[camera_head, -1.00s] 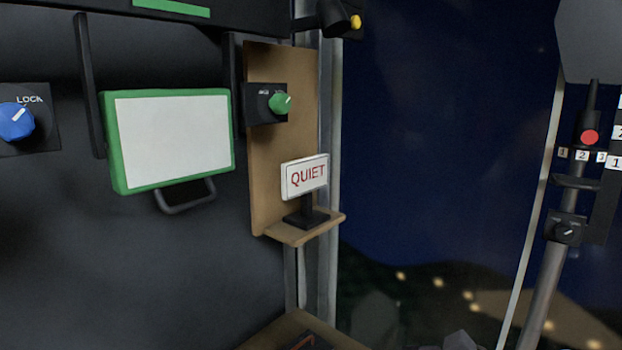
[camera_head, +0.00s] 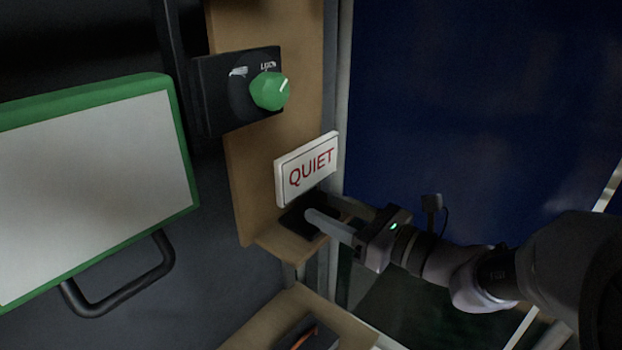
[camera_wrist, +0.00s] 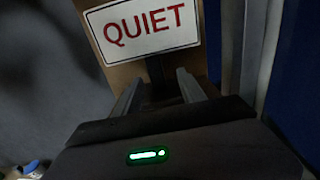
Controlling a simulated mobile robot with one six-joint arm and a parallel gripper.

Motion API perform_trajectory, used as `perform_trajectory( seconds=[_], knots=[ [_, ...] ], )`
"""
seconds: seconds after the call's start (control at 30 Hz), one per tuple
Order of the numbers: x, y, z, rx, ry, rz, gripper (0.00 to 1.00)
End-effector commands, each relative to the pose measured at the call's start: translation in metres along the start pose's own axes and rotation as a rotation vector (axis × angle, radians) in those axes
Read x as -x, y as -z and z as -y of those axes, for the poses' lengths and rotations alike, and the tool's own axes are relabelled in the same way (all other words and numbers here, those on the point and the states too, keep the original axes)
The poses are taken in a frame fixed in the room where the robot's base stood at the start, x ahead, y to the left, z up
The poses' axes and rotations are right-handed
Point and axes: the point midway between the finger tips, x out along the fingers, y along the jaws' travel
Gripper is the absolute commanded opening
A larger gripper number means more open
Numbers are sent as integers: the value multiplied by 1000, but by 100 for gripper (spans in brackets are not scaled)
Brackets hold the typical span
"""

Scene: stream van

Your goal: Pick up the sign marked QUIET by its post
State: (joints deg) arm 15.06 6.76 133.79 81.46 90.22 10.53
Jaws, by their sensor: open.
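The QUIET sign (camera_head: 306,170) is a white plate with red letters, upright on a small wooden shelf (camera_head: 283,243). It also shows in the wrist view (camera_wrist: 143,28), above my fingers. Its dark post (camera_wrist: 156,70) shows below the plate in the wrist view, between the two fingers. In the head view my fingers hide most of the post, and the dark base (camera_head: 295,220) shows beside them. My gripper (camera_head: 322,208) is open, just below the plate, reaching in from the right. It also shows in the wrist view (camera_wrist: 158,80). Contact with the post cannot be told.
A green knob (camera_head: 270,91) on a black box is mounted on the wooden back panel (camera_head: 260,150) above the sign. A green-framed white board (camera_head: 95,190) with a dark handle (camera_head: 120,290) is at left. A wooden surface (camera_head: 290,318) lies below the shelf.

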Motion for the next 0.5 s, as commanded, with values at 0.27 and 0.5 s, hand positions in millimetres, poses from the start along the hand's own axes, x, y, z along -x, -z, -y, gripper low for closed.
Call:
perform_trajectory(
  seconds=[0.27,0.5],
  knots=[
    [-47,0,-7,0,-2,-1,47],
    [-49,0,-7,0,0,-1,43]
  ],
)
